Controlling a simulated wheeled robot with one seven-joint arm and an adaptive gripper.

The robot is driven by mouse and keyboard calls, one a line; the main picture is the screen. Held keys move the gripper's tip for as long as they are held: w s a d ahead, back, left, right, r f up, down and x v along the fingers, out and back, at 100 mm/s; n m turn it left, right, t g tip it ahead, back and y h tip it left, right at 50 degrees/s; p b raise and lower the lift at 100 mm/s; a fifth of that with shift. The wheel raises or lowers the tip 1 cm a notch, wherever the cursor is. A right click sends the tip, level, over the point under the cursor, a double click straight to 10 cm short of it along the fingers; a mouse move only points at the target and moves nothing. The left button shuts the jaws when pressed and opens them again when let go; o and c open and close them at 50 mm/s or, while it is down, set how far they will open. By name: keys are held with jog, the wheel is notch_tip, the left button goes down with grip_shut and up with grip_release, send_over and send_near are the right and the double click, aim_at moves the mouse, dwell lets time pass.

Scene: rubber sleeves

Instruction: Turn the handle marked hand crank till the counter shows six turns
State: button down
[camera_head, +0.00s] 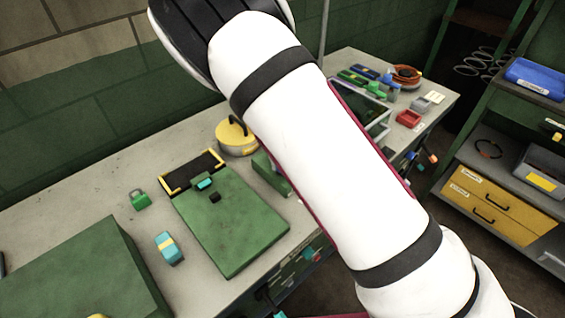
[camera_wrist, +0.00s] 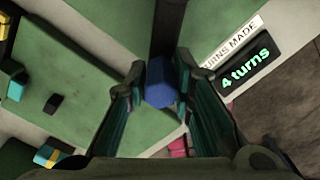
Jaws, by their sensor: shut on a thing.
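In the wrist view my gripper (camera_wrist: 161,108) has its two dark green fingers on either side of a blue knob (camera_wrist: 160,83), and it is shut on it. A dark bar (camera_wrist: 167,28) runs up from behind the knob. I take the knob to be the crank's handle, but no hand crank label shows. The counter (camera_wrist: 246,72) is a black display beside the right finger and reads "4 turns" in green. A white label (camera_wrist: 232,40) above it ends in "URNS MADE". In the head view my white arm hides the gripper, the crank and the counter.
The grey bench (camera_head: 110,165) holds a green board (camera_head: 225,225), a green box (camera_head: 80,275), a yellow round weight-like thing (camera_head: 236,138), a green padlock-like thing (camera_head: 139,199) and a cyan block (camera_head: 168,248). A shelf with yellow drawers (camera_head: 490,210) stands at right.

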jog(key=shift+w+a, duration=0.1)
jog(key=shift+a, duration=0.05)
dwell(0.4)
jog(key=c, duration=1.4)
grip_release()
jog(key=shift+o, duration=0.2)
jog(key=shift+r, duration=0.1)
notch_tip(320, 180, up, 12)
dwell(1.2)
